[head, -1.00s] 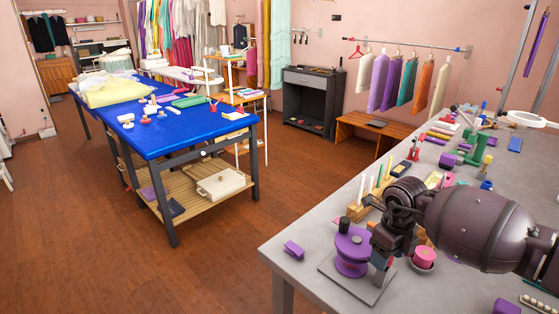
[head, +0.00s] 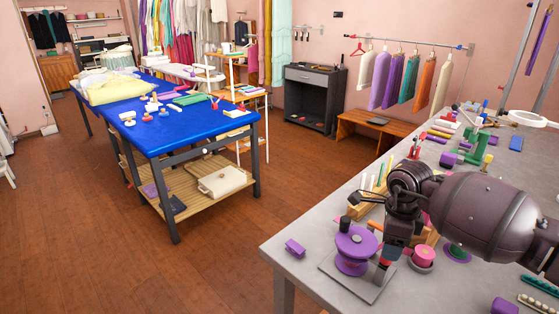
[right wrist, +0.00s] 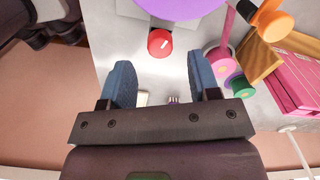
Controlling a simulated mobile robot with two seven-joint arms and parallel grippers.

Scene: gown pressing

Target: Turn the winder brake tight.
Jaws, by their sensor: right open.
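The winder stands near the left front corner of the grey table, with a purple disc-topped spool (head: 352,248) on a grey base plate (head: 352,284). A round red knob with a white mark, which looks like the brake, shows in the right wrist view (right wrist: 160,42) beside the purple disc; in the head view it is mostly hidden by my gripper. My right gripper (head: 388,258) points down at the winder's right side. In the right wrist view its blue fingers (right wrist: 158,72) are open and empty, with the knob just beyond their tips, apart from them. My left gripper is out of view.
A pink spool (head: 423,256) and a wooden thread rack (head: 366,207) stand close to my right gripper. A small purple block (head: 295,248) lies left of the winder. More sewing items crowd the table's far part. A blue-topped table (head: 190,130) stands across the floor.

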